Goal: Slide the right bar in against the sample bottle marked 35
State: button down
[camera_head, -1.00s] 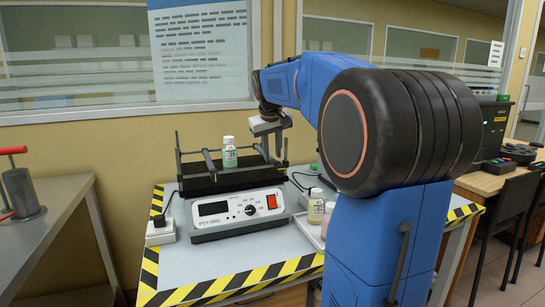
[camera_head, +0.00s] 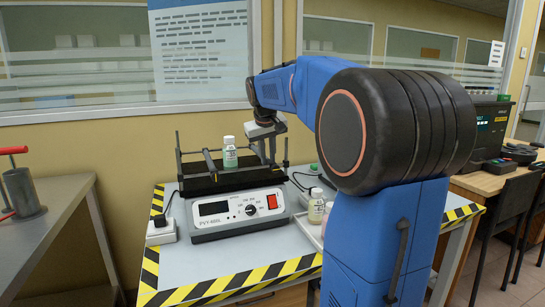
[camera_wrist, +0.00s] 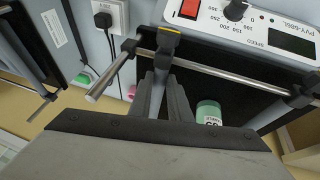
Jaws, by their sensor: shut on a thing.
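My gripper (camera_head: 264,142) is over the platform, right of the bottle, pointing down. In the wrist view my gripper (camera_wrist: 163,95) is shut on the right bar (camera_wrist: 156,98), whose yellow-marked end clamp (camera_wrist: 167,42) sits on the front rod (camera_wrist: 215,72). A gap remains between bar and bottle. The left bar (camera_head: 209,162) stands left of the bottle.
The shaker's control box (camera_head: 237,213) with a red switch faces front. Other bottles (camera_head: 316,206) stand on a tray at the right of the table. A power socket (camera_head: 160,232) with a plugged cable is at the left. Upright posts rise at the platform corners.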

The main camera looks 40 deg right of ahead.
jog(key=w+a, duration=0.1)
jog(key=a, duration=0.2)
jog(key=w+a, duration=0.1)
jog(key=a, duration=0.3)
jog(key=w+a, duration=0.1)
jog(key=a, duration=0.3)
jog(key=shift+w+a, duration=0.15)
jog(key=c, duration=1.9)
grip_release()
jog(key=shift+r, duration=0.1)
jog(key=v, duration=1.7)
jog(key=shift+a+r, duration=0.1)
jog(key=shift+a, duration=0.05)
